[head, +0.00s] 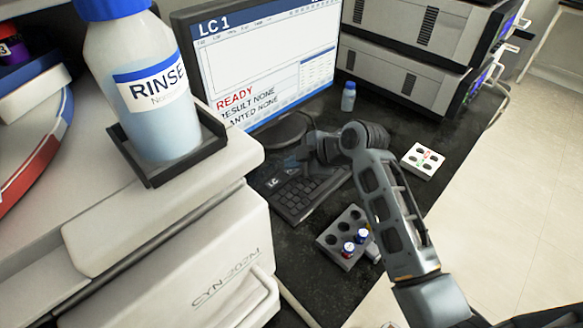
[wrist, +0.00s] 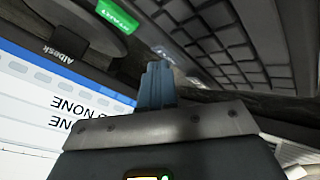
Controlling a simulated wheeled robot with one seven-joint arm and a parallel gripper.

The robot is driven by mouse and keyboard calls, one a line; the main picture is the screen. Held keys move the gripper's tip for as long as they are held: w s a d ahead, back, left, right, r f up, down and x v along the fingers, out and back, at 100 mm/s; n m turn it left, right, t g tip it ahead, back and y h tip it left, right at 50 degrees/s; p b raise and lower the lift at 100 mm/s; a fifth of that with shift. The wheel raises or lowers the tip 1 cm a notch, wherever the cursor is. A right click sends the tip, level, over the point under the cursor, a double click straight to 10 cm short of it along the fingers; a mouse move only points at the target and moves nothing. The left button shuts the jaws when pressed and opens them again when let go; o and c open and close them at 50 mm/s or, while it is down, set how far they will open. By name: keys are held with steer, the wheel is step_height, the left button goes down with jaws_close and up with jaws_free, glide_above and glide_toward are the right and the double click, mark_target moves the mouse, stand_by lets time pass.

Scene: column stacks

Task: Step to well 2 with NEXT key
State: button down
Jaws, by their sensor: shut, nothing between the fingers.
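The monitor (head: 265,60) reads LC 1, READY, RESULT NONE, and the last line reads WANTED NONE. A dark keyboard (head: 312,196) lies in front of it; its keys also show in the wrist view (wrist: 225,40). A green START key (wrist: 118,15) is at the upper left in the wrist view. A blue key (wrist: 163,54) shows just beyond my fingertips, its label unreadable and partly hidden. I cannot make out which key is NEXT. My gripper (head: 291,162) is shut and empty, low between monitor and keyboard; its fingers show in the wrist view (wrist: 157,68). Contact is unclear.
A grey rack (head: 327,240) with blue-capped vials stands right of the keyboard. A white holed block (head: 423,160) and a small capped bottle (head: 348,97) are farther back. A RINSE bottle (head: 150,90) stands in a black tray at left. Stacked instruments (head: 410,60) fill the back right.

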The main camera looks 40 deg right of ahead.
mark_target(294, 171)
steer(key=shift+r+p, duration=0.5)
steer(key=shift+r, duration=0.25)
steer(key=shift+r, duration=0.1)
step_height(294, 171, up, 5)
steer(key=p, duration=0.4)
stand_by(1.8)
